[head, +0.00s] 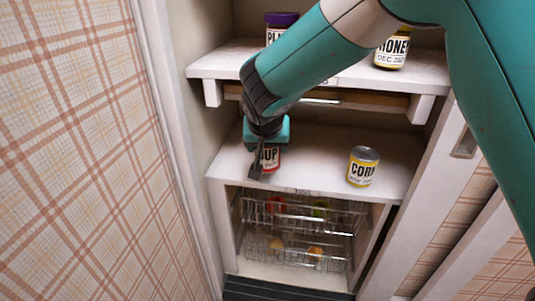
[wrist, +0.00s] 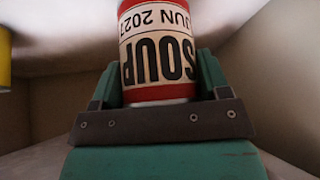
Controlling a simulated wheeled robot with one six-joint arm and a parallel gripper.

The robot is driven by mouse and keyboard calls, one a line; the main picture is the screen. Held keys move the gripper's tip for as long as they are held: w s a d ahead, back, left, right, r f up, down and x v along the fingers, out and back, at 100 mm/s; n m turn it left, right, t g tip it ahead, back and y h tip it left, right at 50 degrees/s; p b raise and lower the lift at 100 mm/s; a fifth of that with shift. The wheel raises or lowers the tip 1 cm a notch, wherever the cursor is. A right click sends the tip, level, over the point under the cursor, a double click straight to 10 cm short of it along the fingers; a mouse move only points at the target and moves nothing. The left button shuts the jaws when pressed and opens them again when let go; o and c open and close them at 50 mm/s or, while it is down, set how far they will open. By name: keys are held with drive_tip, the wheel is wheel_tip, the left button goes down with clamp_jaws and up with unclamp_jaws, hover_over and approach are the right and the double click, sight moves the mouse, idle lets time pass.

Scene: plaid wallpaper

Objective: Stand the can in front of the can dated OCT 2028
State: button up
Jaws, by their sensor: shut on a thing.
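My gripper (head: 264,156) is shut on a red and white soup can (head: 271,158) at the left of the middle shelf (head: 318,160). The can looks upright in the head view; I cannot tell whether its base touches the shelf. In the wrist view the soup can (wrist: 158,50) sits between the fingers, its label upside down and reading SOUP, JUN and a year that looks like 2027. A yellow corn can (head: 362,168) stands on the same shelf to the right, near the front; its date is too small to read. A yellow edge (wrist: 4,60) shows at the left of the wrist view.
On the upper shelf (head: 225,62) stand a purple-lidded jar (head: 281,22), partly behind my arm, and a honey jar (head: 391,50) marked DEC. Below is a wire rack (head: 300,222) with colored items. The shelf is clear between the soup and corn cans.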

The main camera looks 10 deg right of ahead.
sight(268, 151)
drive_tip(key=shift+w+d, duration=0.2)
drive_tip(key=shift+w, duration=1)
drive_tip(key=shift+w+f, duration=0.1)
drive_tip(key=shift+f+b, duration=0.95)
drive_tip(key=shift+f, duration=0.65)
drive_tip(key=shift+f, duration=0.1)
drive_tip(key=o, duration=1.1)
drive_tip(key=shift+f, duration=0.1)
